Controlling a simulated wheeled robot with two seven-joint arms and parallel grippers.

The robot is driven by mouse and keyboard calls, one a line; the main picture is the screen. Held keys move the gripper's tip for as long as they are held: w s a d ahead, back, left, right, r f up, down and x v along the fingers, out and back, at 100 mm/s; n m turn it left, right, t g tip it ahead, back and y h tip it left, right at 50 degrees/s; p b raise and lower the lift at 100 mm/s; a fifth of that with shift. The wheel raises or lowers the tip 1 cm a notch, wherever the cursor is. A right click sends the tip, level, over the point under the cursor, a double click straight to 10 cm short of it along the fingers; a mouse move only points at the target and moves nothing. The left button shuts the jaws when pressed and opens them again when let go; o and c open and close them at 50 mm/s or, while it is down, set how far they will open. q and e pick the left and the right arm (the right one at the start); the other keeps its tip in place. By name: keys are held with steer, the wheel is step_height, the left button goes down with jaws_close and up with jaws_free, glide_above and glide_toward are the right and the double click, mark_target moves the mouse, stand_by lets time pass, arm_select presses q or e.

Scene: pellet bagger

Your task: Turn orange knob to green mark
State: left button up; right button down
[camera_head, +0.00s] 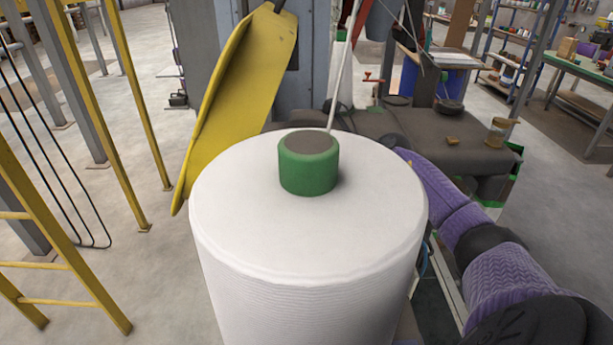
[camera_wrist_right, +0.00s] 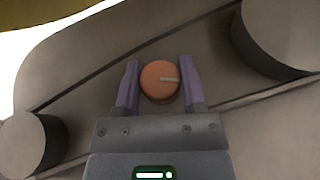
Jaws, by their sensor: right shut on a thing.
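The orange knob (camera_wrist_right: 154,88) shows in the right wrist view, a round cap with a pale pointer line that runs from near its centre toward the right. My right gripper (camera_wrist_right: 160,80) has its two purple fingers on either side of the knob and is shut on it. No green mark can be made out around the knob in this view. In the head view my right arm reaches in from the right, and its gripper and the knob are hidden behind the large white roll (camera_head: 310,245). My left gripper is not in view.
The white roll with a green core (camera_head: 308,172) fills the middle of the head view. A yellow chute (camera_head: 240,90) stands behind it and yellow railings (camera_head: 70,80) at left. Dark rollers (camera_wrist_right: 28,145) flank the knob on a grey-brown machine face (camera_wrist_right: 80,75).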

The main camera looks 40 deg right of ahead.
steer(key=shift+c, duration=0.9)
jaws_free()
steer(key=shift+s+d, duration=0.2)
steer(key=shift+s, duration=0.15)
steer(key=v, duration=0.9)
steer(key=shift+r, duration=0.2)
